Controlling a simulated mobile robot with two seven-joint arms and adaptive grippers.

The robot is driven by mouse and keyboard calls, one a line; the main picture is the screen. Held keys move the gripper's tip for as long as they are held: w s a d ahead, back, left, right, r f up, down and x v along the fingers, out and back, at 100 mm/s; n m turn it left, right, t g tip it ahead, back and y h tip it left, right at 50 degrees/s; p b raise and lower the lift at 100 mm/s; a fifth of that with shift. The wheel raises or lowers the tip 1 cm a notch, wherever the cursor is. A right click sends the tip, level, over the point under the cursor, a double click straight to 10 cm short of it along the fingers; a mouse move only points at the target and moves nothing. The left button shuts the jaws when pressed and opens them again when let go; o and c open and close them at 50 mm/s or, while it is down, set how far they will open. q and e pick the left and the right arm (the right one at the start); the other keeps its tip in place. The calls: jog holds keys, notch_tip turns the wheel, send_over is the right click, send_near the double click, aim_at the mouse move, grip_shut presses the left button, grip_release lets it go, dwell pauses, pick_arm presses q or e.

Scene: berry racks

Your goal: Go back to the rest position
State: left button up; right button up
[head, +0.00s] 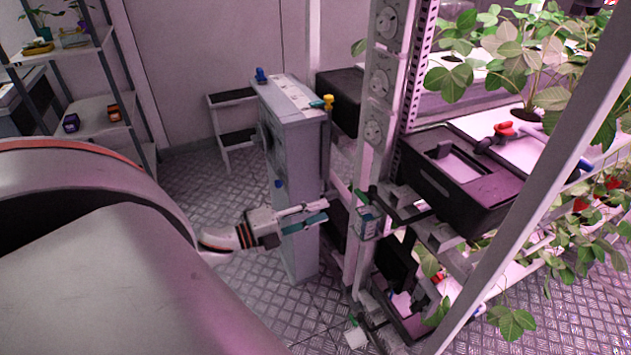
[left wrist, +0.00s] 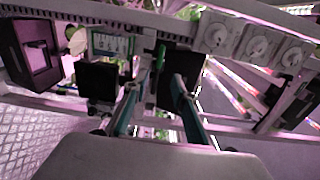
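My left gripper (head: 323,212) reaches in from the left in the head view, in front of a grey cabinet. Its two fingers are spread with nothing between them. In the left wrist view the open fingers (left wrist: 155,88) point toward the rack post, and I see a gap between them. A small box with a green handle (head: 369,220) sits on the rack post, just right of the fingertips; a green handle (left wrist: 161,55) also shows in the left wrist view. I cannot tell whether the fingers touch anything. My right gripper is not in view.
The berry rack with black planters (head: 455,190) and leafy plants (head: 535,60) stands at the right. The grey cabinet (head: 298,150) with blue and yellow valves is behind my gripper. A step stool (head: 224,130) and a shelf (head: 90,115) stand farther back. Metal floor (head: 205,180) is clear between.

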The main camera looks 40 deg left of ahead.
pick_arm(q)
jog(key=shift+s, duration=0.15)
jog(key=shift+f, duration=0.1)
dwell(0.4)
jog(key=s+d+f+n+g+y, duration=0.2)
jog(key=s+d+f+n, duration=0.4)
jog(key=d+f+n, duration=0.3)
jog(key=s+d+f+n+g+y, duration=0.2)
jog(key=s+d+f+n+g, duration=0.2)
jog(key=s+d+f+n, duration=0.3)
jog(key=d+f+n, duration=0.2)
jog(key=d+f, duration=0.2)
jog(key=d, duration=0.1)
jog(key=shift+s+f, duration=0.25)
jog(key=shift+s, duration=0.05)
jog(key=shift+d, duration=0.1)
